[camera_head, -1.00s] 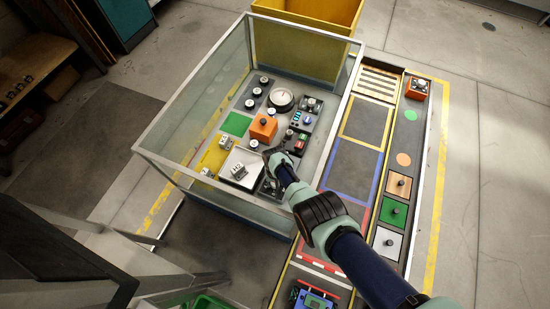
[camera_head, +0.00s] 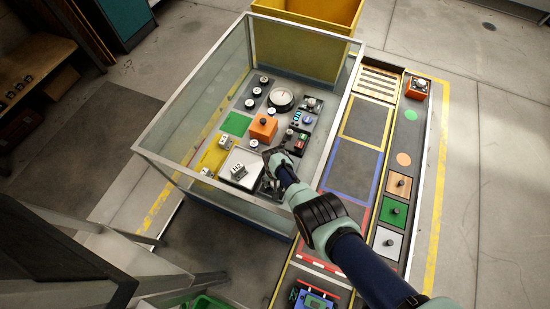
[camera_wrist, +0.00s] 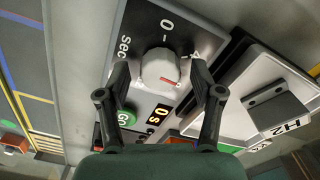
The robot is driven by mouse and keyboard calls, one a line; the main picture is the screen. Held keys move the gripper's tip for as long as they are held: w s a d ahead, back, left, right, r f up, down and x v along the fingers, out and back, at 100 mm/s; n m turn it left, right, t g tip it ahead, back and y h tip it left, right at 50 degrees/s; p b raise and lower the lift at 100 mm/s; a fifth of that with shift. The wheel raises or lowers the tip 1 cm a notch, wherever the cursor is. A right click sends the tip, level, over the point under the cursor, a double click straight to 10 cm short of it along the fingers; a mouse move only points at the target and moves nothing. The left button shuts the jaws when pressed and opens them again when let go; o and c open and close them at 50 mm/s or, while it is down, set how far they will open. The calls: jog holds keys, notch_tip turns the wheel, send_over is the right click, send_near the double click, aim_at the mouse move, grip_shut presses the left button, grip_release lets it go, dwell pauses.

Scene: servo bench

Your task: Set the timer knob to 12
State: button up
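The timer knob (camera_wrist: 158,67) is a white dial with a red pointer mark, on a dark panel (camera_wrist: 146,28) labelled "0" and "sec" in the wrist view. My gripper (camera_wrist: 160,77) is open, its two black fingers apart on either side of the knob; whether they touch it I cannot tell. A small display (camera_wrist: 157,115) beside the knob reads "0s" in orange. A green GO button (camera_wrist: 126,118) lies by the left finger. In the head view my gripper (camera_head: 272,158) is over the near right part of the bench and largely hides the timer panel.
A white plate with a grey block marked H2 (camera_wrist: 277,108) is right of the panel. Glass walls (camera_head: 190,90) enclose the bench. An orange box (camera_head: 263,127), a round gauge (camera_head: 281,98) and several small knobs stand farther back.

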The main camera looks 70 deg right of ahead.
jog(key=shift+r, duration=0.1)
jog(key=shift+d+r, duration=0.1)
jog(key=shift+r, duration=0.3)
notch_tip(320, 180, up, 11)
dwell(0.4)
notch_tip(320, 180, down, 4)
jog(key=n+p, duration=0.8)
jog(key=n, duration=0.9)
jog(key=shift+n+p, duration=0.35)
jog(key=shift+n, duration=0.05)
notch_tip(320, 180, down, 8)
jog(key=b, duration=0.8)
